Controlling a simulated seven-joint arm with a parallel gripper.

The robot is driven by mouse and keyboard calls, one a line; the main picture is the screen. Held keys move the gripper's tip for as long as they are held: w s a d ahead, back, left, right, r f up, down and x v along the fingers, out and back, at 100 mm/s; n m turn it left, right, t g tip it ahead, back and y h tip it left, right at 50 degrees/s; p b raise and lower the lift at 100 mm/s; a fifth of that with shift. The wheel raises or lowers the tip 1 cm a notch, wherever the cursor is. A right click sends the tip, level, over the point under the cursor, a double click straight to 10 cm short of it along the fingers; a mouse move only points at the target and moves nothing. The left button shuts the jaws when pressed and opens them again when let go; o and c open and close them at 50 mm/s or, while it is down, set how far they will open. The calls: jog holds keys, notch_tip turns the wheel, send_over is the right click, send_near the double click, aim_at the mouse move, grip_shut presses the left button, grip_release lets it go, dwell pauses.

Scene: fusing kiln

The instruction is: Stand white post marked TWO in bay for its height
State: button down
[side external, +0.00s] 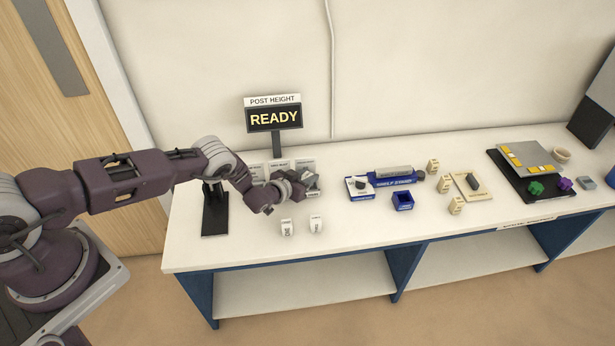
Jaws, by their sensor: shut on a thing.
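My gripper (311,182) is at the front of the row of labelled bays, at its right end. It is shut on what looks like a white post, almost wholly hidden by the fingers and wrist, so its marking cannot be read. Two other white posts, a left one (287,228) and a right one (316,225), stand apart on the table in front of my gripper. Both have dark lettering too small to read. The bays have white label cards (279,165) behind them; my wrist hides much of the bays.
A "POST HEIGHT" display (274,118) reads READY above the bays. A black stand (215,212) is at left. To the right are a blue open box (403,201), a blue fixture (393,177), several cream blocks (445,184) and a black tray (513,181). The front table middle is clear.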

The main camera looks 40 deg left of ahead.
jog(key=c, duration=1.1)
grip_release()
jog(key=shift+f, duration=0.1)
